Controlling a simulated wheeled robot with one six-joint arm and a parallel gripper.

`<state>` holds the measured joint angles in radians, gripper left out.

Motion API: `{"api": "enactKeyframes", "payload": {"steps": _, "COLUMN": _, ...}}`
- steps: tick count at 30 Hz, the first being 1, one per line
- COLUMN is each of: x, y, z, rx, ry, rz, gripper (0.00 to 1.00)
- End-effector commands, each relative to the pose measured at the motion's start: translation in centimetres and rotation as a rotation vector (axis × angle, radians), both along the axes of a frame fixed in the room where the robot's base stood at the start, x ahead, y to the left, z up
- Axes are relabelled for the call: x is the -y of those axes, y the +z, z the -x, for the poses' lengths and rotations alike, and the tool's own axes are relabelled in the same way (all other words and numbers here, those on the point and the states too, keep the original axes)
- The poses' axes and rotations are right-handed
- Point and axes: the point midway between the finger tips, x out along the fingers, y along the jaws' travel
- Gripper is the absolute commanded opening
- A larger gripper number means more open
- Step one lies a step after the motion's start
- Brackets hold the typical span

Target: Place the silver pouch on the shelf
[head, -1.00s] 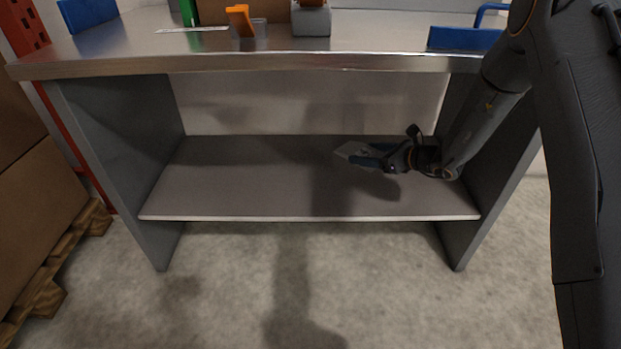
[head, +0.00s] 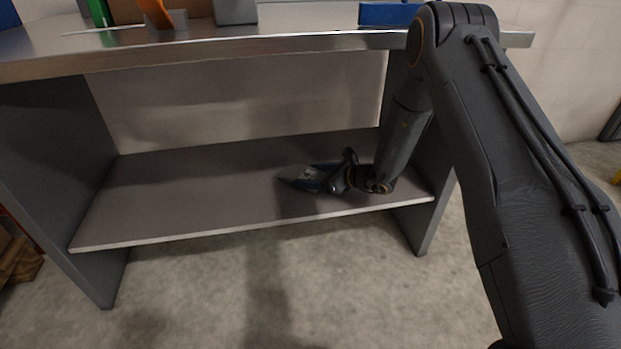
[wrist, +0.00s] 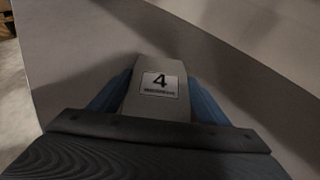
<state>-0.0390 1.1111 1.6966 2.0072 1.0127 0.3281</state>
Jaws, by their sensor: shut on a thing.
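The silver pouch (wrist: 158,88) bears a white label with a black "4" and fills the space between the blue fingers of my gripper (wrist: 156,98) in the wrist view. In the head view my gripper (head: 312,177) is low over the right half of the grey shelf (head: 180,197), under the workbench top. The shelf surface (wrist: 225,95) lies behind the pouch in the wrist view. I cannot tell whether the pouch touches the shelf.
The steel bench top (head: 290,45) runs above the shelf, with a blue bin (head: 388,14) and an orange part (head: 156,13) on it. Grey side panels (head: 50,190) close both ends. The rest of the shelf is bare.

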Motion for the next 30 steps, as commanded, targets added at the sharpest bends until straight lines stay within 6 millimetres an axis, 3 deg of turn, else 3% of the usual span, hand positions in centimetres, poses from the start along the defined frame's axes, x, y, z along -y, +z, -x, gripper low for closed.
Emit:
{"api": "enactKeyframes", "payload": {"steps": 10, "x": 0.0, "y": -0.2, "z": 0.0, "rx": 0.002, "ry": -0.001, "rz": 0.0, "gripper": 0.43}}
{"api": "enactKeyframes", "payload": {"steps": 11, "x": 0.0, "y": -0.3, "z": 0.0, "rx": 0.002, "ry": -0.001, "rz": 0.0, "gripper": 0.72}}
{"api": "enactKeyframes", "payload": {"steps": 14, "x": 0.0, "y": -0.2, "z": 0.0, "rx": 0.002, "ry": -0.001, "rz": 0.0, "gripper": 0.88}}
{"api": "enactKeyframes", "payload": {"steps": 25, "x": 0.0, "y": 0.2, "z": 0.0, "rx": 0.002, "ry": -0.001, "rz": 0.0, "gripper": 0.89}}
{"api": "enactKeyframes", "payload": {"steps": 30, "x": 1.9, "y": 1.1, "z": 1.1, "rx": -0.001, "ry": -0.004, "rz": 0.001, "gripper": 0.89}}
